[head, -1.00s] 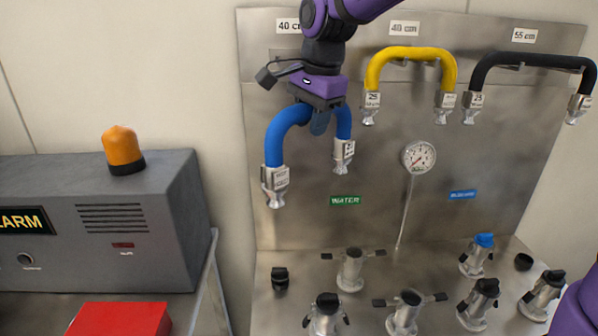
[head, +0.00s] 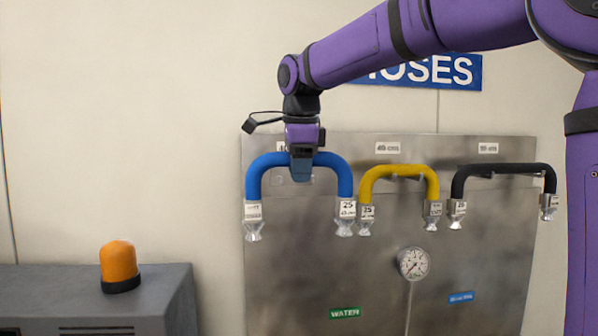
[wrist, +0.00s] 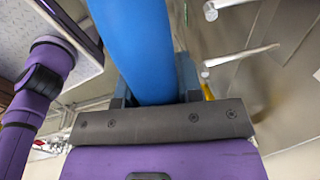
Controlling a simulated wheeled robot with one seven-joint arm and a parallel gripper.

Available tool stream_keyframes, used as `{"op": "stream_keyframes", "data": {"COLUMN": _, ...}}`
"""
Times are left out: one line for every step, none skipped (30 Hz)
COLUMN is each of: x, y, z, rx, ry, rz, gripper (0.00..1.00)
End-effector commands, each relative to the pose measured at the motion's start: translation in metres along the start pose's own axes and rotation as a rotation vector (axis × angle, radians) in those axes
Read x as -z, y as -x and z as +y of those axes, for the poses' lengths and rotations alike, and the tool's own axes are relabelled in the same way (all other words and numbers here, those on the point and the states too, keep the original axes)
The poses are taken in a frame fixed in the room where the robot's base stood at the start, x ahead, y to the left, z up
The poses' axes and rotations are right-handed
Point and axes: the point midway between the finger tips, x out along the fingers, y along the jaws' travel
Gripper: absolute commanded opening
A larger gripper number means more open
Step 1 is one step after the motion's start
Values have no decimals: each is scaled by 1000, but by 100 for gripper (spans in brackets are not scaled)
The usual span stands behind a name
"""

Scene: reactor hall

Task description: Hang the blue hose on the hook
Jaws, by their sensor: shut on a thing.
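The blue hose (head: 264,170) is an upside-down U with a silver coupling at each end. My gripper (head: 302,172) is shut on the middle of its top bend, and the couplings hang down in front of the metal panel (head: 290,260). In the wrist view the hose (wrist: 140,45) runs between the fingers (wrist: 155,95). Two pale metal prongs (wrist: 238,58), apparently a hook, stick out to the right of the hose there, apart from it. In the head view the hook under the leftmost label is mostly hidden behind my gripper and hose.
A yellow hose (head: 400,170) hangs close to the right of the blue hose's right coupling. A black hose (head: 505,168) hangs farther right. A gauge (head: 413,263) sits below. A grey alarm box with an orange lamp (head: 119,264) stands at lower left.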

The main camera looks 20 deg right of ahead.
Motion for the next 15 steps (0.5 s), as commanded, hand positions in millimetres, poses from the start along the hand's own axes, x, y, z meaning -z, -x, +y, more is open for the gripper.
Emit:
{"op": "stream_keyframes", "data": {"x": 0, "y": -1, "z": -3, "rx": 1, "ry": 0, "rz": 0, "gripper": 5}}
{"op": "stream_keyframes", "data": {"x": 0, "y": -1, "z": -5, "rx": 1, "ry": -1, "rz": 0, "gripper": 5}}
{"op": "stream_keyframes", "data": {"x": 0, "y": -2, "z": -8, "rx": 1, "ry": 0, "rz": 0, "gripper": 5}}
{"op": "stream_keyframes", "data": {"x": 0, "y": -2, "z": -9, "rx": 1, "ry": 0, "rz": 0, "gripper": 5}}
{"op": "stream_keyframes", "data": {"x": 0, "y": -3, "z": -11, "rx": 1, "ry": 0, "rz": 0, "gripper": 5}}
{"op": "stream_keyframes", "data": {"x": 0, "y": -4, "z": -13, "rx": 1, "ry": 0, "rz": 0, "gripper": 5}}
{"op": "stream_keyframes", "data": {"x": 0, "y": -4, "z": -14, "rx": 1, "ry": 0, "rz": 0, "gripper": 5}}
{"op": "stream_keyframes", "data": {"x": 0, "y": -5, "z": -16, "rx": 1, "ry": 0, "rz": 0, "gripper": 5}}
{"op": "stream_keyframes", "data": {"x": 0, "y": -6, "z": -18, "rx": 1, "ry": 0, "rz": 0, "gripper": 5}}
{"op": "stream_keyframes", "data": {"x": 0, "y": -6, "z": -20, "rx": 1, "ry": 0, "rz": 0, "gripper": 5}}
{"op": "stream_keyframes", "data": {"x": 0, "y": -7, "z": -22, "rx": 1, "ry": 0, "rz": 0, "gripper": 5}}
{"op": "stream_keyframes", "data": {"x": 0, "y": -7, "z": -24, "rx": 1, "ry": 0, "rz": 0, "gripper": 5}}
{"op": "stream_keyframes", "data": {"x": 0, "y": -8, "z": -26, "rx": 1, "ry": 0, "rz": 0, "gripper": 5}}
{"op": "stream_keyframes", "data": {"x": 0, "y": -8, "z": -27, "rx": 1, "ry": 0, "rz": 0, "gripper": 5}}
{"op": "stream_keyframes", "data": {"x": 0, "y": -9, "z": -30, "rx": 1, "ry": 0, "rz": 0, "gripper": 5}}
